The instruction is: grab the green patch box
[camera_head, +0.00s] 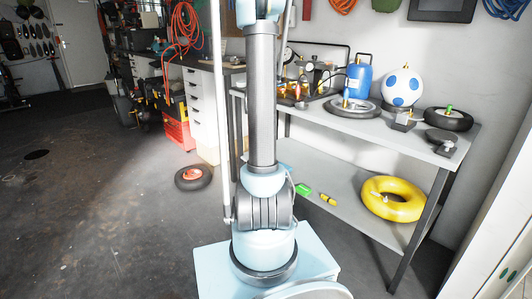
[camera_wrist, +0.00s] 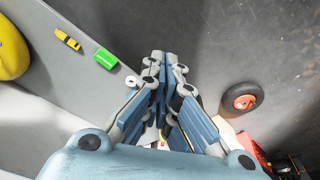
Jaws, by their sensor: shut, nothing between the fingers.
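The green patch box (camera_head: 303,190) lies on the lower shelf of the workbench, just right of my arm in the head view. It also shows in the wrist view (camera_wrist: 105,59), up and left of the fingers. My gripper (camera_wrist: 165,58) is shut and empty in the wrist view, apart from the box. The gripper is out of the head view, where only my arm shows.
A yellow item (camera_head: 328,200) lies beside the green box. A small white round thing (camera_wrist: 132,81) lies between box and fingers in the wrist view. The yellow tube (camera_head: 372,208) lies farther right on the lower shelf (camera_head: 340,222). A red-hubbed wheel (camera_head: 193,177) lies on the floor.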

